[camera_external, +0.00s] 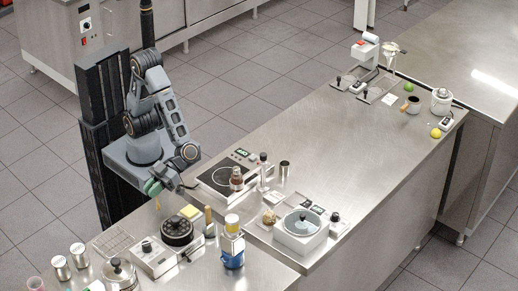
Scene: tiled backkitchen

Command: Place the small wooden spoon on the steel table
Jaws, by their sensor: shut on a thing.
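My gripper (157,192) is at the left, low over the near-left steel counter by its back edge. It is shut on a thin tan piece that hangs below the fingers, which looks like the small wooden spoon (157,204). The spoon is small here and partly hidden by the gripper; I cannot tell whether its lower end touches the surface. The steel table (340,140) runs from the middle to the upper right, with a wide bare top.
A white pot appliance (300,231) stands at the table's near end. Cups, a scale and small items crowd the far end.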

